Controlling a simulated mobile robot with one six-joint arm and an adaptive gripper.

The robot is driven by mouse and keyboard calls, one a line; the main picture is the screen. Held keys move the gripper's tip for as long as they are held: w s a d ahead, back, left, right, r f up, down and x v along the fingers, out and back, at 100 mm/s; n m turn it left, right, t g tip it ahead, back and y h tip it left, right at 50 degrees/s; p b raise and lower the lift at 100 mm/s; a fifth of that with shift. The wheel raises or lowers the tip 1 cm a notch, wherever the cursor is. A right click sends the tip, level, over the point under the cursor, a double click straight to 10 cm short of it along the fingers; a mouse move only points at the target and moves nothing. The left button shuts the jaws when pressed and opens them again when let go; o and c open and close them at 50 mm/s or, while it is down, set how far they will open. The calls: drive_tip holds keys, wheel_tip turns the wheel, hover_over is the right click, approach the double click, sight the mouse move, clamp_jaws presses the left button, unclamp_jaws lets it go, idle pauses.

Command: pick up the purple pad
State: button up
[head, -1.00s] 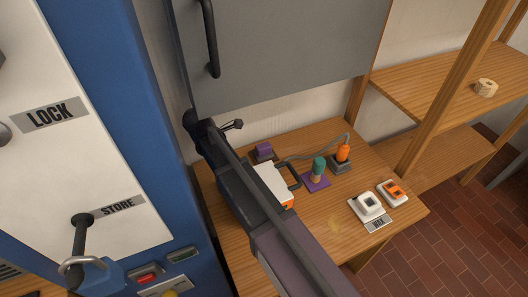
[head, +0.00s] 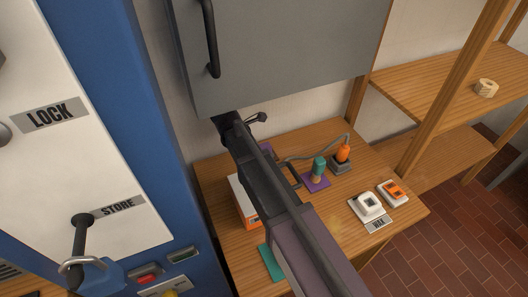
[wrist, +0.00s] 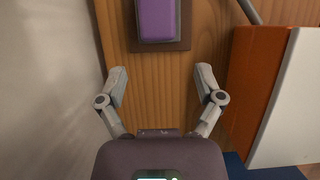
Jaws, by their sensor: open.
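The purple pad (wrist: 157,18) is a block with rounded edges, set on a dark brown base (wrist: 180,45) at the top of the wrist view, cut off by the frame edge. In the head view a sliver of the purple pad (head: 266,148) shows behind my arm; the rest is hidden. My gripper (wrist: 161,80) is open and empty, its two fingers spread over bare wood. The pad lies beyond the fingertips, roughly centred between them, and apart from them.
A white and orange box (head: 243,203) is beside my arm; it stands close right of my gripper in the wrist view (wrist: 265,90). A green-topped object (head: 318,168) stands on a flat purple mat (head: 315,182). A grey cabinet (head: 290,55) hangs above the table.

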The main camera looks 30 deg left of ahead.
sight(263, 146)
drive_tip(key=shift+w+d, duration=0.25)
drive_tip(key=shift+w, duration=0.05)
drive_tip(key=shift+w+d, duration=0.25)
drive_tip(key=shift+w, duration=0.1)
drive_tip(key=shift+w+d, duration=0.95)
drive_tip(key=shift+w, duration=0.25)
drive_tip(key=shift+f+b, duration=0.6)
drive_tip(key=shift+b+x, duration=0.8)
drive_tip(key=shift+x, duration=0.1)
drive_tip(key=shift+r, duration=0.1)
clamp_jaws()
